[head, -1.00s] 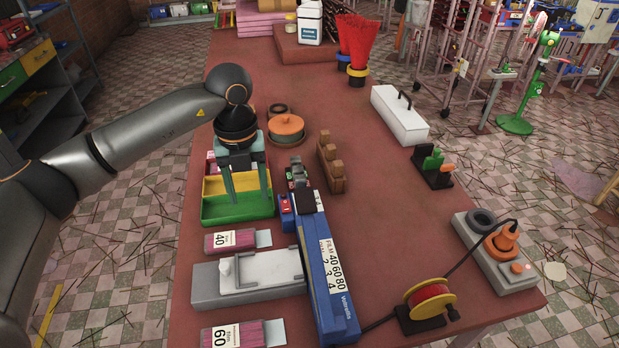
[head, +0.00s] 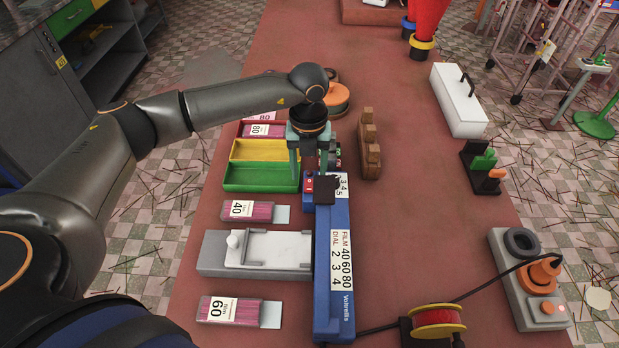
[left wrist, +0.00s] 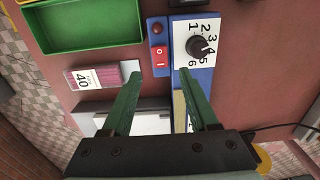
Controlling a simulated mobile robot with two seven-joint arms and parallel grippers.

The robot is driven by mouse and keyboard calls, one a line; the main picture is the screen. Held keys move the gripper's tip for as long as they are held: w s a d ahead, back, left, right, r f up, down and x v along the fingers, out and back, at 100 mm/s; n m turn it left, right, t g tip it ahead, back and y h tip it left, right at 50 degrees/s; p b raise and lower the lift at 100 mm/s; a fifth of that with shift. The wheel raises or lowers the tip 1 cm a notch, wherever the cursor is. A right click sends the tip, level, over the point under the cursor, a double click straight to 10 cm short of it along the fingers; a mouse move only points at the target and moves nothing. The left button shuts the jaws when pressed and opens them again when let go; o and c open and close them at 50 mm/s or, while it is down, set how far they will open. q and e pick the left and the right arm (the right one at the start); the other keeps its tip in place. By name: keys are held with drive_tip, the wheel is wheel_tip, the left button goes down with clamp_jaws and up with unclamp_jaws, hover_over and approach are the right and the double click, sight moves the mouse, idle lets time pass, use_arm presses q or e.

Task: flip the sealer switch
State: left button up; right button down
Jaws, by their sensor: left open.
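The blue sealer (head: 332,280) is a long bar lying on the table, with a "FILM 40 60 80 / DIAL 2 3 4" label. Its red switch (head: 309,185) sits at the far end; in the left wrist view the switch (left wrist: 158,54) shows 0 and 1 marks. Beside it there is a black dial knob (left wrist: 201,47) on a white numbered plate. My left gripper (head: 309,174) is open and empty, pointing down over the sealer's far end. In the left wrist view the fingers of the gripper (left wrist: 158,86) are spread apart, with the switch ahead of them. My right gripper is not in view.
Green (head: 262,189) and yellow trays stand left of the sealer. Incense packs marked 40 (head: 247,211) and 60 (head: 230,310) and a grey jig (head: 265,251) lie nearer. A wooden block (head: 370,150) stands behind right. Table right of the sealer is mostly clear.

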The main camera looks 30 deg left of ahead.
sight(309, 188)
use_arm(q)
drive_tip(key=shift+f, duration=2.2)
drive_tip(key=shift+c, duration=0.2)
clamp_jaws()
